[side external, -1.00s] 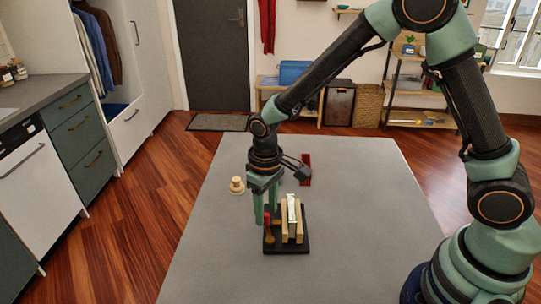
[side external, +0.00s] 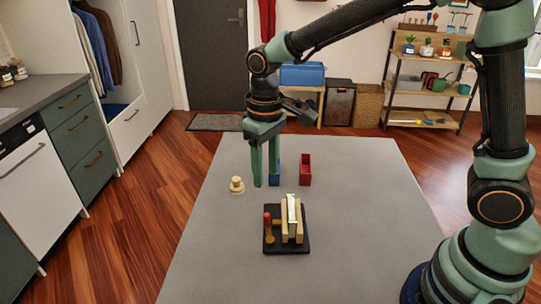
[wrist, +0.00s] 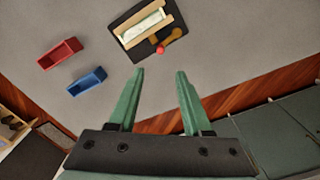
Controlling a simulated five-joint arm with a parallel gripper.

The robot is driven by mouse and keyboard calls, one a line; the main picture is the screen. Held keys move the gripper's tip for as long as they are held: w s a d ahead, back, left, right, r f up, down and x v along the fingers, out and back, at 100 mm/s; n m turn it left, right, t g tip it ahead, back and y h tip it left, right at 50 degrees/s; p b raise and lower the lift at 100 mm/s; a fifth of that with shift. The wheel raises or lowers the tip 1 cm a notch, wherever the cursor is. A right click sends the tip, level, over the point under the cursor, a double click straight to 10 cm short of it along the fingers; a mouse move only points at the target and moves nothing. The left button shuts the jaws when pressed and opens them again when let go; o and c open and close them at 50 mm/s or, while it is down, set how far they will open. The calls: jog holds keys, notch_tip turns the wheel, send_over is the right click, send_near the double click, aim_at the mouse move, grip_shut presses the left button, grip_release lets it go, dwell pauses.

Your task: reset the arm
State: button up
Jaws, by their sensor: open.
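My gripper (side external: 266,184) is open and empty, pointing down above the grey table, behind the black board in the side view. In the wrist view its two green fingers (wrist: 160,72) are spread with nothing between them. The black board (side external: 272,249) carries two pale wooden blocks (side external: 299,230) with a light flat piece (side external: 292,212) between them. The board also shows at the top of the wrist view (wrist: 122,20).
A red open box (side external: 305,170) stands on the table; a blue open box (wrist: 88,81) is close by, partly hidden behind my gripper in the side view. A stacked pale wooden piece (side external: 237,185) stands at the left edge. The table's front (side external: 240,285) is clear.

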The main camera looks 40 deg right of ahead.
jog(key=s+d+r+m+t, duration=0.2)
jog(key=s+d+r+t, duration=0.3)
jog(key=s+d+r, duration=0.4)
jog(key=s+d, duration=0.1)
jog(key=d, duration=0.2)
jog(key=shift+m+t, duration=0.3)
